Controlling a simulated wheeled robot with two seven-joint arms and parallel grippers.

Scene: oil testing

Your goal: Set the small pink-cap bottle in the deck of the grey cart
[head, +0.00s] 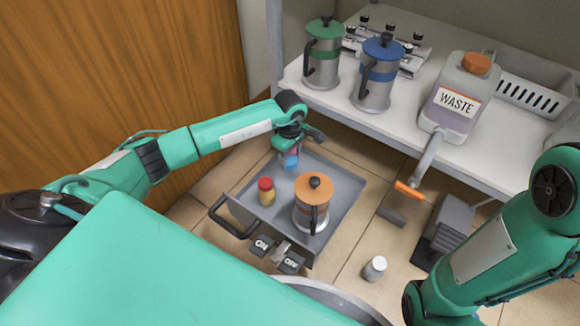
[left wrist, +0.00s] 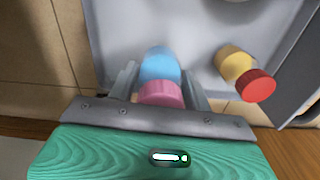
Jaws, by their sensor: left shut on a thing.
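The small pink-cap bottle has a light blue body (head: 291,161) and a pink cap, which shows best in the left wrist view (left wrist: 161,94). My left gripper (head: 292,148) is shut on it, with a finger on each side in the left wrist view (left wrist: 160,85). The bottle is over the far left part of the grey cart's deck (head: 345,180). I cannot tell whether its base touches the deck. My right arm shows at the right edge, but its gripper is not in view.
On the deck stand a yellow bottle with a red cap (head: 266,191) and an orange-lidded steel pot (head: 312,204). A white shelf (head: 400,135) behind holds green and blue pots and a waste jug (head: 452,105). A small white-capped bottle (head: 375,268) is on the floor.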

